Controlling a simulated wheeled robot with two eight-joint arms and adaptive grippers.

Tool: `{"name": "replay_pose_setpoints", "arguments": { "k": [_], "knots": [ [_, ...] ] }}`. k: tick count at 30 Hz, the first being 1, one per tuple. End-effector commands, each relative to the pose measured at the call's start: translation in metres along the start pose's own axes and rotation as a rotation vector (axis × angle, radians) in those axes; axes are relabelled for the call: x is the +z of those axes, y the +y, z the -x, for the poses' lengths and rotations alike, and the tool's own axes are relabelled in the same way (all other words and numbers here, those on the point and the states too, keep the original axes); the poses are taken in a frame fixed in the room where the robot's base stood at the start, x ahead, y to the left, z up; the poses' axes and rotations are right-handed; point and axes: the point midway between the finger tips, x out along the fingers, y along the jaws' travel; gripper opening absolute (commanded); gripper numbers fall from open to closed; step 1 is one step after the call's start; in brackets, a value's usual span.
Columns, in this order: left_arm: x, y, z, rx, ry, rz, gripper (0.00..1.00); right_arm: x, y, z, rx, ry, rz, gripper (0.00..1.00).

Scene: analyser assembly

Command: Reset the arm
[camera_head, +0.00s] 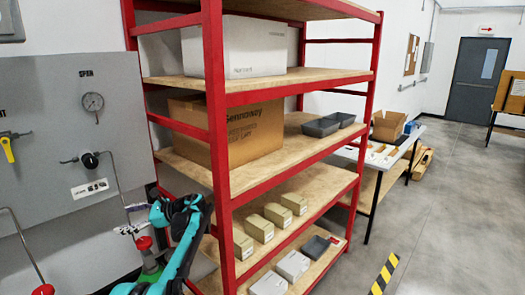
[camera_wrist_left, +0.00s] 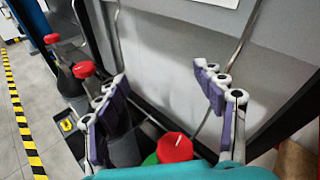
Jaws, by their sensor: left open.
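My left arm (camera_head: 178,245), teal and black, reaches up at the lower left of the head view, between the grey gauge panel (camera_head: 45,120) and the red-framed shelf (camera_head: 218,130). My left gripper (camera_head: 132,217) is in front of the panel's lower right edge. In the left wrist view the left gripper (camera_wrist_left: 160,80) has its purple-padded fingers wide apart, with nothing held between them. A red cap (camera_wrist_left: 176,147) shows low in that view, partly hidden by the teal gripper body. My right gripper is in neither view.
The shelf stands close to the right of my left arm, holding cartons and small boxes (camera_head: 258,228). Thin pipes (camera_head: 117,180) run down from the panel near the gripper. Red-capped cylinders (camera_wrist_left: 83,70) stand nearby. Open floor (camera_head: 445,200) lies to the right.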

Motion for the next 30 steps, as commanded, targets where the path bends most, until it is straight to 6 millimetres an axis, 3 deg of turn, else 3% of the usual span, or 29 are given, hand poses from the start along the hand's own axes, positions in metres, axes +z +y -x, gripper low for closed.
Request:
{"name": "replay_pose_setpoints", "arguments": {
  "k": [6, 14, 24, 30],
  "knots": [
    [0.017, 0.056, 0.042, -0.029, 0.306, 0.294, 0.69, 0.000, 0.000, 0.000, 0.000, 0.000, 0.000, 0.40],
    [0.009, 0.150, 0.103, 0.055, 0.673, 0.664, 0.69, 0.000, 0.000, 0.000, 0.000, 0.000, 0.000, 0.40],
    [-0.036, 0.298, 0.191, 0.368, 1.121, 1.143, 0.69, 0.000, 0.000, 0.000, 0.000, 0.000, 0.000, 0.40],
    [-0.071, 0.366, 0.229, 0.615, 1.307, 1.361, 0.69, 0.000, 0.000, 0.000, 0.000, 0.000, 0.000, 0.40]
  ]
}}
